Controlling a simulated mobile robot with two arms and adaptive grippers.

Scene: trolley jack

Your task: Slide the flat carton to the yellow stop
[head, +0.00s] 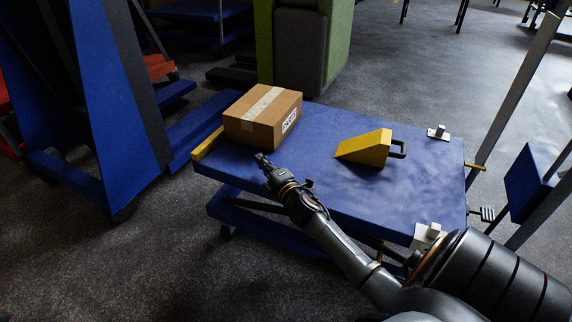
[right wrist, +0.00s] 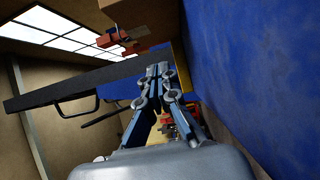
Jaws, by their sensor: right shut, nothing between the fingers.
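The brown carton (head: 263,117), with pale tape and a white label, lies flat on the blue table (head: 315,185) near its left end. The yellow stop (head: 207,143) is a bar along that left edge. The carton's left side is close to the bar; I cannot tell whether they touch. My right gripper (head: 261,158) is shut and empty, in front of the carton's near side and apart from it in the picture. In the right wrist view its closed fingers (right wrist: 158,70) point toward a brown carton corner (right wrist: 128,12) at the top. My left gripper is not in view.
A yellow wedge with a black handle (head: 365,147) stands on the table right of the carton. Small white blocks (head: 438,132) sit at the right end. A blue frame (head: 115,85) stands left of the table. A green and grey block (head: 302,45) stands behind.

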